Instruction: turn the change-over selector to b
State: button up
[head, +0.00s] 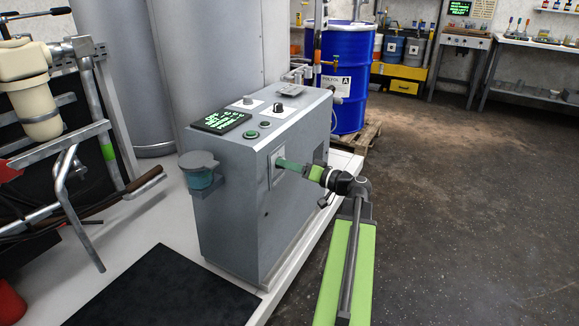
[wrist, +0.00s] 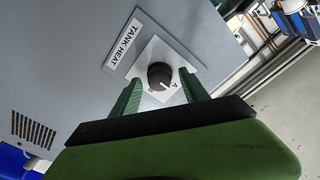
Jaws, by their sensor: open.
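A black round selector knob (wrist: 159,75) sits on a white plate on the grey cabinet side. The letter A shows beside it, with a second small mark that I cannot read for sure. The label next to the plate reads TANK HEAT (wrist: 123,44). A pale line on the knob seems to point toward the lettered side; its exact setting is unclear. My green gripper (wrist: 161,79) is open, with one finger on each side of the knob; contact is not visible. In the head view my gripper (head: 283,163) is at the side of the grey cabinet (head: 228,190) and hides the knob.
The cabinet top has a lit display (head: 221,122), knobs and buttons. A teal cup-like part (head: 199,172) juts from its front. A blue drum (head: 338,80) stands on a pallet behind. The floor at right (head: 470,210) is clear.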

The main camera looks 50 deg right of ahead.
grip_shut()
dwell(0.3)
jog(key=shift+m, duration=0.4)
jog(key=shift+d+m+g+y+p, duration=0.15)
jog(key=shift+m+p, duration=0.15)
jog(key=shift+m, duration=3.35)
jog(key=shift+a+m+g+y+p, duration=0.15)
jog(key=shift+m+p, duration=0.1)
jog(key=shift+m, duration=3.4)
jog(key=shift+d, duration=0.1)
